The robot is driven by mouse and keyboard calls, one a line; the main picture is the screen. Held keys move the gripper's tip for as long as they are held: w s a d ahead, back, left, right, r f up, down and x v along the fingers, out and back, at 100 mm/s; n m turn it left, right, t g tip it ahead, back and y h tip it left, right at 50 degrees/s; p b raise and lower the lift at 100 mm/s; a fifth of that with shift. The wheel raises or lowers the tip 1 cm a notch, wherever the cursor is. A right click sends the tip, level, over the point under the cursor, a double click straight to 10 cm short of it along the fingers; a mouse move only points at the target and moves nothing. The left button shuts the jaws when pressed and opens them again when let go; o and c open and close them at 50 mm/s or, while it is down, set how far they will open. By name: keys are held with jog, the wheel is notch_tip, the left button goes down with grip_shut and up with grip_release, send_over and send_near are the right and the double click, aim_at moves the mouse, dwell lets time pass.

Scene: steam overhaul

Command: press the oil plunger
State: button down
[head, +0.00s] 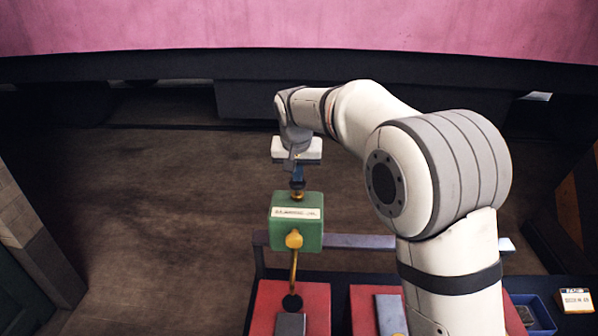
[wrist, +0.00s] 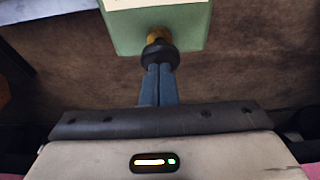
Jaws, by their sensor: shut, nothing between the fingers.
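The oiler is a green box (head: 297,222) with a white label and a brass fitting on its front. Its plunger has a dark knob (head: 297,185) on a brass stem, standing up from the box top. In the wrist view, the knob (wrist: 159,53) and the green box (wrist: 160,22) are straight ahead of the fingers. My gripper (head: 297,174) is shut and empty, pointing down right above the knob. In the wrist view, my gripper's blue fingertips (wrist: 159,69) meet the knob's edge; I cannot tell whether they touch or press it.
A blue bin (head: 536,318) and a small labelled box (head: 575,300) are at lower right. Brown floor lies open left of the oiler.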

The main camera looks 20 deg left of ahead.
jog(key=shift+s+d+f+b, duration=0.1)
jog(key=shift+f+b, duration=0.9)
jog(key=shift+f, duration=0.45)
jog(key=shift+r+p, duration=0.4)
notch_tip(320, 180, up, 5)
jog(key=shift+f+p, duration=0.2)
jog(key=shift+p, duration=0.85)
jog(key=b+v, duration=0.1)
jog(key=v, duration=0.8)
jog(key=shift+b, duration=0.3)
